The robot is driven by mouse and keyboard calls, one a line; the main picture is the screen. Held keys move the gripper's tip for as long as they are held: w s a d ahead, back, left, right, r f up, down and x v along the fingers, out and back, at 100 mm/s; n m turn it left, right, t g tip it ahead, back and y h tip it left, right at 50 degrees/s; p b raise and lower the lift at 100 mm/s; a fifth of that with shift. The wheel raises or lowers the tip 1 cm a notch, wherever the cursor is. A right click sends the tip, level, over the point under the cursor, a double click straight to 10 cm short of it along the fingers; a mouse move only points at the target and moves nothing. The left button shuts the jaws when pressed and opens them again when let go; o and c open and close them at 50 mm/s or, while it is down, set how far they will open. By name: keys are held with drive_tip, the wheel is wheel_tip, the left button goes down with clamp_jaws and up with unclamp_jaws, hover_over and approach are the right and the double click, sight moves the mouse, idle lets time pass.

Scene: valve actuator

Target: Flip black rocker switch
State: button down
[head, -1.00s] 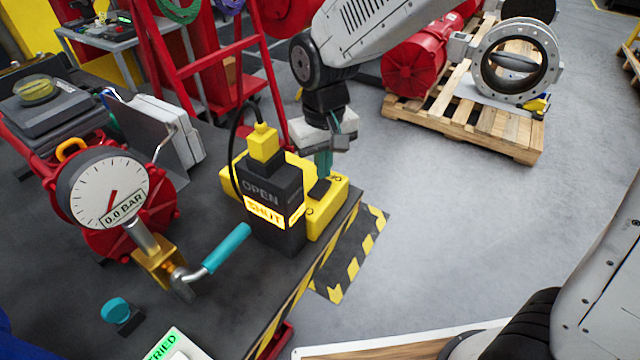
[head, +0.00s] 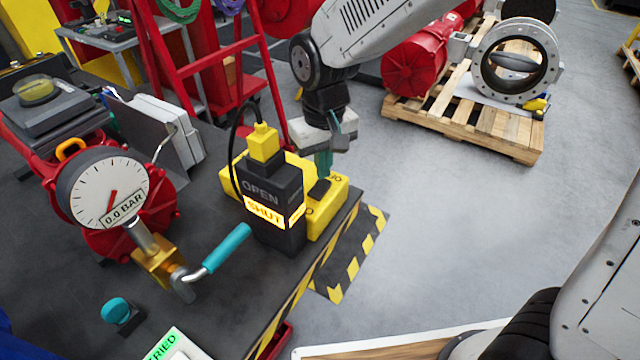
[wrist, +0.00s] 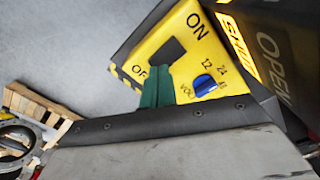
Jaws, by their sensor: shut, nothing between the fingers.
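The black rocker switch (wrist: 167,54) sits on the yellow box (wrist: 150,32) between the ON and OFF marks in the wrist view. It also shows in the head view (head: 320,190), on top of the yellow box (head: 335,196) behind the black OPEN/SHUT indicator. My gripper (head: 323,174), with green fingers, points down at the switch. In the wrist view my gripper's fingertips (wrist: 158,72) are together at the OFF end of the rocker and overlap its edge. I cannot tell whether they press on it. Nothing is held.
The indicator (head: 272,205) with its lit SHUT panel stands close beside the switch. A blue VOLT knob (wrist: 204,85) is next to my fingers. A pressure gauge (head: 108,188) and teal-handled lever (head: 228,247) stand left. Open floor lies right of the table.

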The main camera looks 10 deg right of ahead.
sight(323, 182)
drive_tip(key=shift+f, duration=0.95)
idle(0.3)
drive_tip(key=shift+r, duration=3.55)
drive_tip(key=s+d+r+m, duration=0.2)
drive_tip(key=s+d+r, duration=0.1)
drive_tip(key=s+d, duration=0.6)
drive_tip(key=s+d+r+m+t, duration=0.1)
drive_tip(key=s+d+r+m, duration=0.1)
drive_tip(key=s+d, duration=0.8)
drive_tip(key=shift+s+d+r, duration=0.3)
drive_tip(key=shift+d+r, duration=0.45)
drive_tip(key=shift+d, duration=0.2)
